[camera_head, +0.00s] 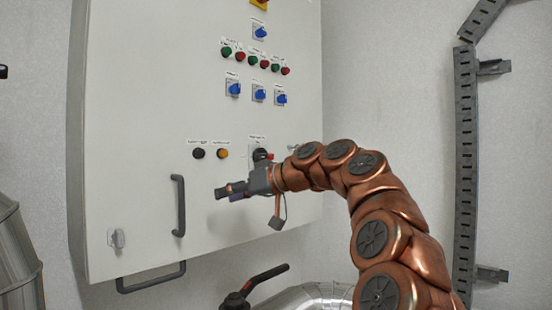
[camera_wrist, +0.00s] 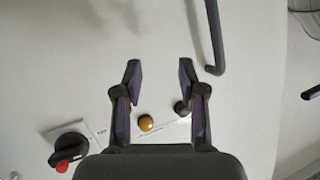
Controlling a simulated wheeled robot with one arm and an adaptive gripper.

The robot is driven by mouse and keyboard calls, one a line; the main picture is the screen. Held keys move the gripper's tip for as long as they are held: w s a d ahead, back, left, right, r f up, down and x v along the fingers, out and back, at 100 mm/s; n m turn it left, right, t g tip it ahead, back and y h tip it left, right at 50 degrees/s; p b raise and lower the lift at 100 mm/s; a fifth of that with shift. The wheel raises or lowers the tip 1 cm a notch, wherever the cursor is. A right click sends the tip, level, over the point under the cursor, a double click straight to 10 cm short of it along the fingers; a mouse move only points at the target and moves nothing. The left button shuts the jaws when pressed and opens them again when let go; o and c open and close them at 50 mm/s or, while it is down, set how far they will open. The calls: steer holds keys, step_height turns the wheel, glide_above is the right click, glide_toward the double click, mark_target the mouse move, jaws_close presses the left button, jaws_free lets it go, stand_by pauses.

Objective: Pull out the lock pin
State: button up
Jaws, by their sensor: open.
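A black rotary switch (camera_head: 260,154) sits on the lower part of the white cabinet (camera_head: 150,90), partly hidden behind my gripper's wrist. A small red piece (camera_head: 270,157) shows at it. In the wrist view the switch (camera_wrist: 70,142) is at the lower left, with the red piece (camera_wrist: 62,166) at its edge. I cannot tell for sure whether this red piece is the lock pin. My gripper (camera_head: 222,191) is in front of the cabinet, pointing left, below the orange button. In the wrist view its fingers (camera_wrist: 158,72) are apart with nothing between the tips. The switch lies outside them.
An orange button (camera_head: 222,153) and a black button (camera_head: 198,153) sit left of the switch. A vertical dark handle (camera_head: 178,205) stands out left of my gripper. A lower handle (camera_head: 150,278) and a black-handled valve (camera_head: 262,280) with metal pipework are below.

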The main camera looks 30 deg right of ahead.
steer(key=d+r+t, duration=0.2)
steer(key=d+r, duration=0.2)
steer(key=d, duration=0.4)
steer(key=t+h, duration=0.3)
glide_toward(272, 157)
steer(key=p+x, duration=0.2)
steer(key=x, duration=0.5)
steer(key=shift+w+a+r+p, duration=0.1)
steer(key=shift+w+r+p, duration=0.1)
steer(key=shift+p, duration=0.1)
steer(key=shift+w+a+f, duration=0.1)
steer(key=shift+w+f, duration=0.1)
steer(key=shift+w, duration=0.3)
steer(key=shift+c, duration=0.3)
jaws_close()
